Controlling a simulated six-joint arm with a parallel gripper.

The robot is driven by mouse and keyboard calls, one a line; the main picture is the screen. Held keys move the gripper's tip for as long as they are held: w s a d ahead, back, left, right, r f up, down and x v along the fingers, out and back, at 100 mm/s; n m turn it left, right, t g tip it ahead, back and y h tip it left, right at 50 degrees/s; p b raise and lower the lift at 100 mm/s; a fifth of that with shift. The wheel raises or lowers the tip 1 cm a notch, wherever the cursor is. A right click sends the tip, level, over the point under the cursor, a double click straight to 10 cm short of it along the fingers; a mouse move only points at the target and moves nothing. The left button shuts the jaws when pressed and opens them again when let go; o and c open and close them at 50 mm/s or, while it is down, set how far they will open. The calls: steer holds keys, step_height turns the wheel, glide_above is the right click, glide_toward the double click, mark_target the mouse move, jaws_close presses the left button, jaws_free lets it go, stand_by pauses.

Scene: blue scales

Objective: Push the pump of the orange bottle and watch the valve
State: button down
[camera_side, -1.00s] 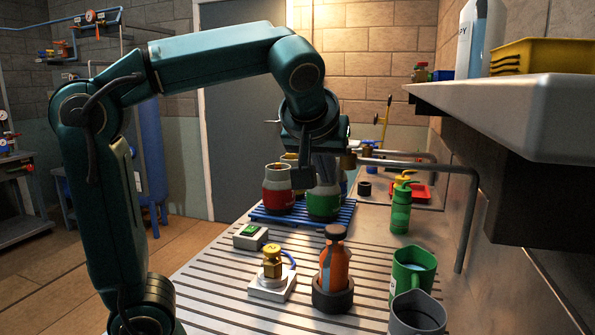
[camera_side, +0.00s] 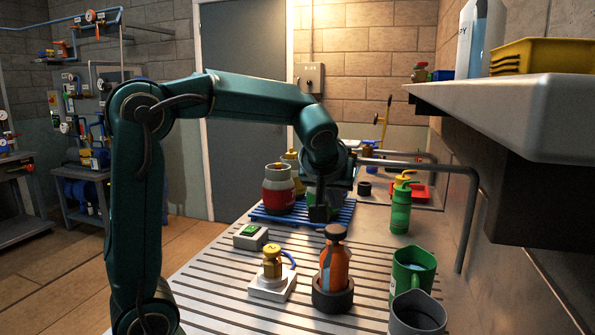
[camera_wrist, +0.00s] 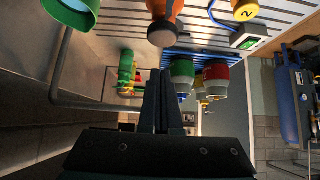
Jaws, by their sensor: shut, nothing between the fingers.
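The orange bottle (camera_side: 334,268) stands upright in a dark round holder (camera_side: 332,296) in the side view. Its brown pump top (camera_side: 335,232) is uncovered. In the wrist view the bottle (camera_wrist: 168,8) hangs from the top edge, with its round top (camera_wrist: 162,37) facing the camera. My gripper (camera_side: 319,214) is shut and empty, just behind and slightly above the pump top in the side view. In the wrist view my gripper's fingertips (camera_wrist: 159,72) are together and apart from the top. The brass valve (camera_side: 272,262) sits on a white base left of the bottle; it also shows in the wrist view (camera_wrist: 245,9).
Red (camera_side: 279,190) and green jars stand on a blue rack (camera_side: 262,214) behind; my gripper partly hides the green one. A green-button box (camera_side: 250,236), a green mug (camera_side: 413,268), a grey cup (camera_side: 417,315) and a green pump bottle (camera_side: 400,212) stand around. A pipe (camera_side: 465,215) rises at the right.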

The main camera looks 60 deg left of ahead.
mark_target(334, 233)
steer(key=shift+w+a+f, duration=0.1)
steer(key=shift+f, duration=2.1)
steer(key=shift+f, duration=1.4)
steer(key=shift+r, duration=0.1)
steer(key=r, duration=0.5)
steer(key=shift+w+r, duration=0.2)
steer(key=shift+r, duration=0.1)
steer(key=v, duration=0.9)
steer(key=shift+s+r, duration=0.2)
steer(key=shift+s, duration=0.05)
